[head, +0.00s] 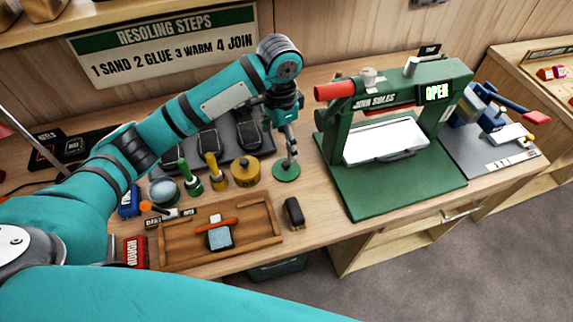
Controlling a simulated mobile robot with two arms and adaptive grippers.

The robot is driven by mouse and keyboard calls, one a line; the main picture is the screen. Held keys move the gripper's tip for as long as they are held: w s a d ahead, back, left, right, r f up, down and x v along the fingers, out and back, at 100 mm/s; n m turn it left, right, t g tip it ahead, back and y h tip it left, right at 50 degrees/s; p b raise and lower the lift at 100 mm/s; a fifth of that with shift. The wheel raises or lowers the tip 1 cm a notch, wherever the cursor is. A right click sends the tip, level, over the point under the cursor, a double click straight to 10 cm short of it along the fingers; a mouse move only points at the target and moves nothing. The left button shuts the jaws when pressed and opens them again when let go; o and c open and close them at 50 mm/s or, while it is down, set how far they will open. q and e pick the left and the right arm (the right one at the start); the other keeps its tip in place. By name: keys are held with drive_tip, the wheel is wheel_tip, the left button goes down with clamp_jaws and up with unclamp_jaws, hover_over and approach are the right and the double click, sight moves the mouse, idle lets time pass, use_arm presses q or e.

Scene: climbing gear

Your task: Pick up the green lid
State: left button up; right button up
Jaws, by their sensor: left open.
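The green lid (286,172) is a flat round disc with a small knob, lying on the wooden workbench. It sits right of the yellow tin and left of the green press. My left gripper (291,157) points down right over the lid, with its fingers at the knob. It is open. I cannot tell whether the fingers touch the knob, because they partly hide it. My right gripper does not show.
A yellow tin (245,171), a yellow-handled brush (214,172) and a green-handled one stand left of the lid. A wooden tray (172,246) and a small black block (293,213) lie in front. The green press (388,186) stands to the right.

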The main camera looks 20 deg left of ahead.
sight(284, 164)
use_arm(q)
wheel_tip(284, 164, down, 4)
drive_tip(key=shift+r+p, duration=0.1)
drive_tip(key=shift+p, duration=0.2)
drive_tip(key=f, duration=0.2)
drive_tip(key=shift+w+f, duration=0.25)
drive_tip(key=shift+f, duration=0.05)
drive_tip(key=shift+f+p, duration=0.25)
drive_tip(key=shift+p, duration=0.1)
drive_tip(key=f, duration=0.1)
drive_tip(key=f+p, duration=0.1)
drive_tip(key=f, duration=0.1)
drive_tip(key=shift+d+f, duration=0.25)
drive_tip(key=shift+f, duration=0.65)
drive_tip(key=c, duration=0.8)
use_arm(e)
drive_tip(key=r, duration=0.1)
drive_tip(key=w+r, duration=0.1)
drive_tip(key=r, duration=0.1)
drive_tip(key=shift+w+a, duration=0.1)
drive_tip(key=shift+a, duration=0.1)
